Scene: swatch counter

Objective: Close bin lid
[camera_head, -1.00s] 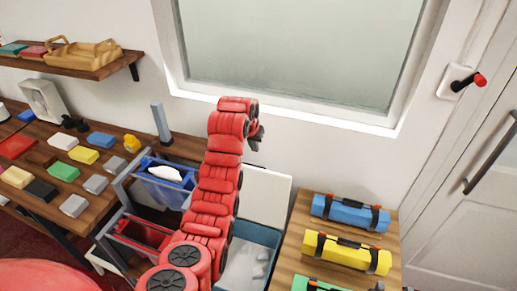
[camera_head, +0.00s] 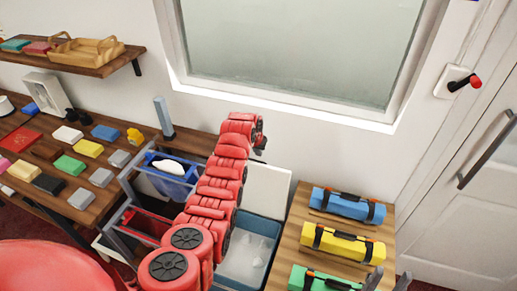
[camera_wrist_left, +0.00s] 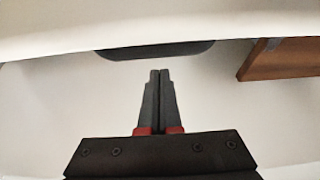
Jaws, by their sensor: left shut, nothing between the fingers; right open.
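The bin (camera_head: 277,228) is a blue open-topped box on the floor, with pale crumpled contents. Its white lid (camera_head: 270,190) stands raised at the back, close to the wall, partly hidden by my red left arm. My left gripper (camera_head: 260,143) is above the lid's upper left part, shut and empty. In the left wrist view its fingers (camera_wrist_left: 160,75) are together, pointing toward a dark rounded strip (camera_wrist_left: 155,50) under a pale edge; I cannot tell whether that is part of the lid. My right gripper (camera_head: 388,281) shows only its grey fingertips at the bottom edge, apart and empty.
A wooden table (camera_head: 290,243) with blue, yellow and green strapped rolls stands right of the bin. A grey rack (camera_head: 133,190) with blue and red bins stands left of it. A counter (camera_head: 100,205) with swatches is further left. A window is behind.

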